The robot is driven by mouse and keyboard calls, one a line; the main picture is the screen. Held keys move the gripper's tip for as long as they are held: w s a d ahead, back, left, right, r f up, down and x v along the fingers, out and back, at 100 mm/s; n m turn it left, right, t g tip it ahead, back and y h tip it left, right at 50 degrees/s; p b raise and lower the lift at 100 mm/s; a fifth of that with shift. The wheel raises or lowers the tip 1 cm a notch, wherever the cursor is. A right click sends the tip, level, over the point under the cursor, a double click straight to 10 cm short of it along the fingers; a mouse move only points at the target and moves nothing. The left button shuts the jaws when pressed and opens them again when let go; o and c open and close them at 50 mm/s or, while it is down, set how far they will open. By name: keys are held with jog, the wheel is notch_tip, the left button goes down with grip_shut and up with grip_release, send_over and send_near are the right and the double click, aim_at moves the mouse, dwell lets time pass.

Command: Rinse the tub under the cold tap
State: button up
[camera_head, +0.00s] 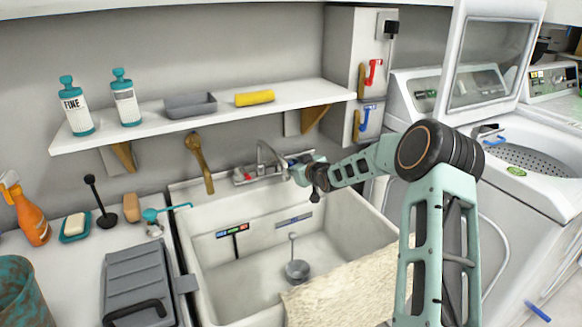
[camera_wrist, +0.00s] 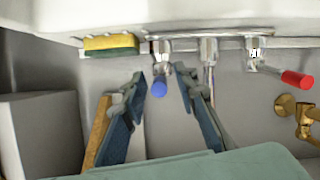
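A shallow grey tub (camera_head: 190,105) sits on the wall shelf. The white sink (camera_head: 215,290) stands below, with a metal faucet (camera_head: 262,160) at its back wall. In the wrist view the cold tap has a blue-tipped handle (camera_wrist: 159,88), left of the spout (camera_wrist: 208,52). The hot tap has a red handle (camera_wrist: 298,79) to the right. My gripper (camera_head: 303,168) is at the right of the faucet. In the wrist view my gripper (camera_wrist: 161,80) is open, its fingers on either side of the blue handle. I cannot tell whether they touch it. No running water shows.
A yellow-green sponge (camera_wrist: 110,45) lies beside the taps. A wooden brush (camera_head: 199,162) hangs left of the faucet. Bottles (camera_head: 75,106) stand on the shelf.

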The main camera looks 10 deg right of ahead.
jog(key=shift+w, duration=0.2)
grip_shut()
dwell(0.3)
